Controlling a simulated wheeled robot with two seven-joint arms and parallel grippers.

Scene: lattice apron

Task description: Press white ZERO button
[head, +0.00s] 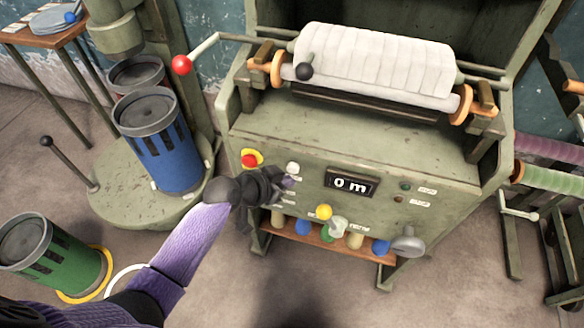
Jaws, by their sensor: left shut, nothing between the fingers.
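A small white button (292,168) sits on the sloping front panel of the green machine, right of a red button and left of the display. Its label is too small to read. My left gripper (284,184) is shut and empty, with its dark fingers just below the white button. I cannot tell whether the fingers touch the panel; the button's face shows clear above them. The display (351,184) reads "0 m". My right gripper is not in view.
A red button (250,160) on a yellow surround is left of the white one. A yellow button (324,212) is lower right. A white roll (375,60) lies on top of the machine. A red-knobbed crank (181,65) sticks out at its left. Blue (168,160) and green canisters (48,262) stand left.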

